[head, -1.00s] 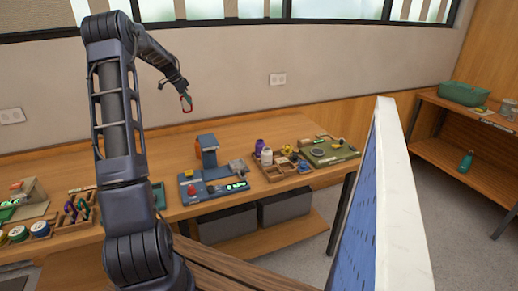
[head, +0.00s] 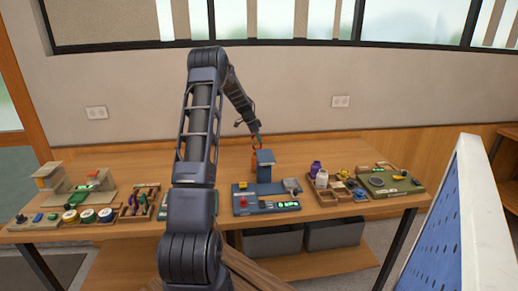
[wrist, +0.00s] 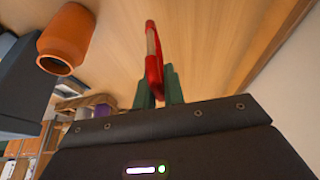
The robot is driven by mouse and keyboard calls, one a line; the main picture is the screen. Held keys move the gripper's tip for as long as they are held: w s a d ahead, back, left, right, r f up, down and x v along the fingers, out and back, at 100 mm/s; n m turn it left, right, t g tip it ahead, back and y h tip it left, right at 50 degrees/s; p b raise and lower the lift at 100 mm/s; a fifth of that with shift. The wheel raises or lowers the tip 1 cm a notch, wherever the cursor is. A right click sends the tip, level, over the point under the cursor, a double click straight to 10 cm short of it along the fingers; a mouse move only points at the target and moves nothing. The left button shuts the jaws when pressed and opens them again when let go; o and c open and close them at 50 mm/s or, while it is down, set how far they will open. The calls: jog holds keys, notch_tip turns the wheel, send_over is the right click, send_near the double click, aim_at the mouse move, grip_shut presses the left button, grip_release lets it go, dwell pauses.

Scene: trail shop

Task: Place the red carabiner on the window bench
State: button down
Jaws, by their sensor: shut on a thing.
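The red carabiner (wrist: 153,65) stands out between the green fingertips of my gripper (wrist: 158,90) in the wrist view. My gripper is shut on it. In the head view my gripper (head: 256,134) is over the back part of the long wooden bench (head: 300,153) below the windows, near the blue-grey machine. The carabiner is small there and partly merges with the orange pot behind the machine. The bare bench top (wrist: 215,45) lies beyond the carabiner in the wrist view. I cannot tell the exact gap between them.
An orange pot (wrist: 68,38) is left of the carabiner in the wrist view. The blue-grey machine (head: 265,165) stands in front of my gripper. A divided tray (head: 335,188) and a green board (head: 390,182) are to its right. A blue panel (head: 435,245) stands at right.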

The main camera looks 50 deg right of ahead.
jog(key=shift+f, duration=2.9)
jog(key=c, duration=1.5)
grip_release()
jog(key=shift+f, duration=0.1)
jog(key=v, duration=1.2)
